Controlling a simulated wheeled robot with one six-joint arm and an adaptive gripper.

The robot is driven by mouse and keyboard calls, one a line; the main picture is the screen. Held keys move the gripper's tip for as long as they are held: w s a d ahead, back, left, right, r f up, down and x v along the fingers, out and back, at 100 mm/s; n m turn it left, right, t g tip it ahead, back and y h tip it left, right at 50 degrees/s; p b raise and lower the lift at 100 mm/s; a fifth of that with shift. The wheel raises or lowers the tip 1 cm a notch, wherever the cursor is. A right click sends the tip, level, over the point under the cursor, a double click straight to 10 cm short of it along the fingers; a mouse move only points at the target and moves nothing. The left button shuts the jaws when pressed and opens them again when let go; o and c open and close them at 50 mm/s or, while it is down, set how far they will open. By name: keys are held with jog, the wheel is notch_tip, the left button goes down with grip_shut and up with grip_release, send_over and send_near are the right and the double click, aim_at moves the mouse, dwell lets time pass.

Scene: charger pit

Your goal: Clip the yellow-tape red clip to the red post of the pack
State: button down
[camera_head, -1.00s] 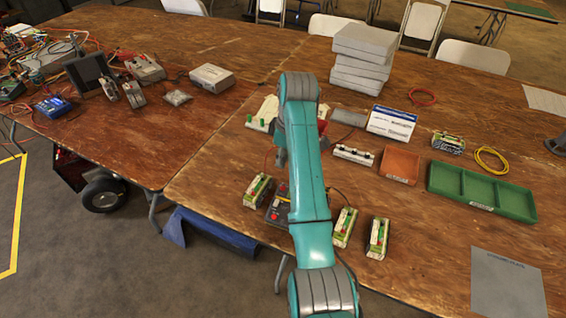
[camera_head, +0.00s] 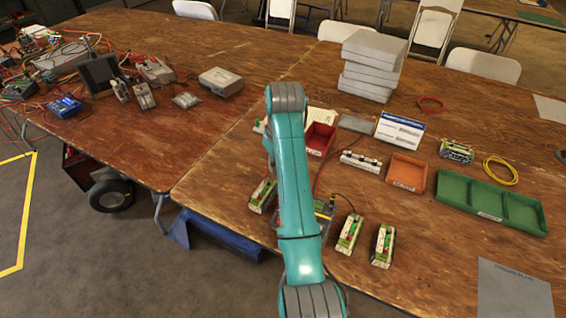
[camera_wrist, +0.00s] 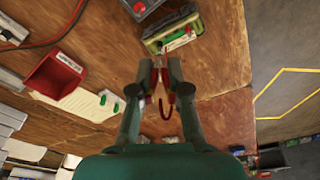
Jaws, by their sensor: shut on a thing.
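My gripper (camera_wrist: 160,82) is shut on a red clip (camera_wrist: 158,76), with a loop of red lead hanging from it. I cannot make out yellow tape on the clip. A green and pale pack (camera_wrist: 172,30) lies just ahead of the fingertips in the wrist view, and the clip looks apart from it. A small red spot on its top may be the red post (camera_wrist: 187,31). In the head view this seems to be the leftmost pack (camera_head: 262,195) at the table's front edge. My gripper is hidden behind my arm there.
A dark charger box (camera_wrist: 143,7) is beside the pack. A red bin (camera_wrist: 54,76) and a white strip with green clips (camera_wrist: 100,104) lie to the left. Two more packs (camera_head: 349,234) (camera_head: 382,246) stand right of my arm. An orange tray (camera_head: 406,172) is farther back.

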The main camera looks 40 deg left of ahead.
aim_at(260, 196)
jog(key=shift+s+a+f+m+t+h, duration=0.25)
jog(key=shift+s+a+f+m, duration=0.4)
jog(key=shift+m, duration=1.25)
jog(key=shift+s+a+f+m+t+h, duration=0.2)
jog(key=shift+s+a+f+m, duration=0.45)
jog(key=shift+m, duration=1.25)
jog(key=shift+s+a+f+m+t+h, duration=0.2)
jog(key=shift+s+a+f+m, duration=0.45)
jog(key=shift+m, duration=1.25)
jog(key=shift+s+a, duration=0.1)
jog(key=shift+a, duration=0.05)
jog(key=shift+f, duration=3.35)
jog(key=shift+f, duration=0.25)
jog(key=c, duration=1.1)
grip_release()
jog(key=shift+o, duration=0.2)
